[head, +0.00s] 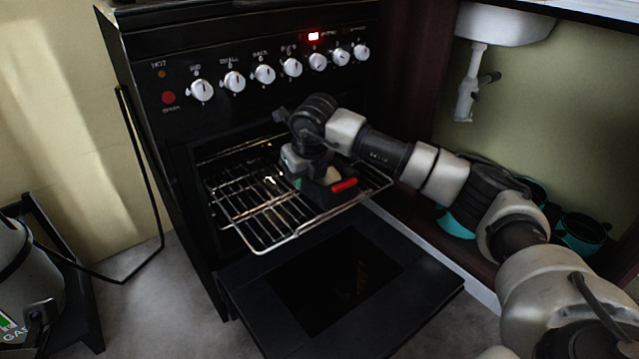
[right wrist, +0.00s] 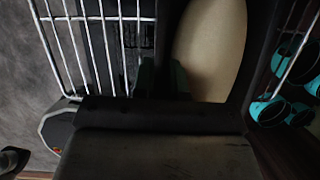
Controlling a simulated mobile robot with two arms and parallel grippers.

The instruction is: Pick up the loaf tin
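The loaf tin (head: 326,197) is dark and sits on the pulled-out wire oven rack (head: 262,218). In the right wrist view the dark tin (right wrist: 258,50) has a pale oval filling (right wrist: 210,48). My right gripper (head: 308,180) is down at the tin's left side in the head view and hides part of it. In the right wrist view its dark fingers (right wrist: 163,80) are beside the tin's wall; dim light hides whether they touch or close on it. A red piece (head: 344,185) shows near the tin. My left gripper is not in view.
The black oven (head: 240,130) stands with its door (head: 330,280) folded down under the rack. Teal pots (head: 580,232) stand in the open cupboard at right. A gas cylinder (head: 25,275) is at left. The rack's left part is bare.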

